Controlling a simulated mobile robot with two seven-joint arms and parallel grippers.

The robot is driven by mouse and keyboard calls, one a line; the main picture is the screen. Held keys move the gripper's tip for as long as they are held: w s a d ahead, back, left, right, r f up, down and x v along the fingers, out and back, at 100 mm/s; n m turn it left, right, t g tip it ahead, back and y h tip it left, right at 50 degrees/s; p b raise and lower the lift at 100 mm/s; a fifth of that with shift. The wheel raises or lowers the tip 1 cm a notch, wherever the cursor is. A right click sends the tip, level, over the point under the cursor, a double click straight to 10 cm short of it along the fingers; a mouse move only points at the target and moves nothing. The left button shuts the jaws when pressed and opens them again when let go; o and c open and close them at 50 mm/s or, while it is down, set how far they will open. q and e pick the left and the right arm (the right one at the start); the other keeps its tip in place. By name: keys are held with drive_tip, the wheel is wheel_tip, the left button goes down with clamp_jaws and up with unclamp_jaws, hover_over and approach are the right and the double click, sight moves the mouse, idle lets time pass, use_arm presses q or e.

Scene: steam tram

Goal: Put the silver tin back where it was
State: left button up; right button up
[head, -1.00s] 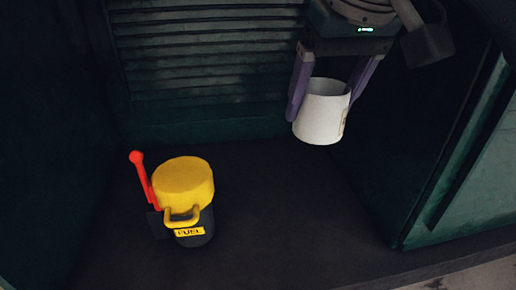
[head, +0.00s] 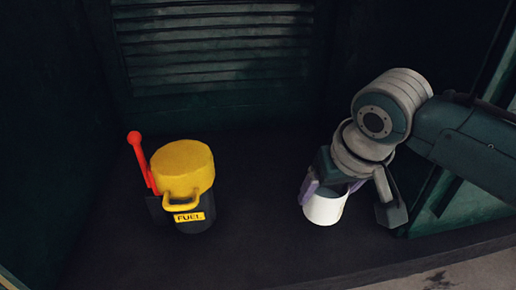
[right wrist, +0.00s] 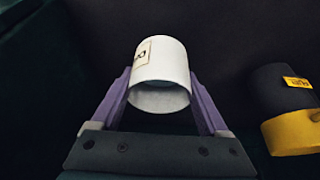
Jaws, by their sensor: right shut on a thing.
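The tin (head: 325,208) looks white to silver, open at the top, and hangs upright in my right gripper (head: 331,187). The gripper's purple fingers are shut on its two sides. In the right wrist view the tin (right wrist: 160,76) sits between the fingers of the right gripper (right wrist: 160,95), with part of a label on its wall. The tin is low over the dark floor (head: 265,235); I cannot tell whether it touches. My left gripper is not in view.
A black and yellow fuel container (head: 183,178) with a red lever (head: 140,160) stands on the floor to the left; it also shows in the right wrist view (right wrist: 293,130). A slatted panel (head: 215,45) is behind. The floor between container and tin is clear.

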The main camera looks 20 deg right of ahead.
sight(322, 209)
drive_tip(key=shift+f+b, duration=0.45)
drive_tip(key=shift+f, duration=1.5)
drive_tip(key=shift+f, duration=0.2)
drive_tip(key=o, duration=1.4)
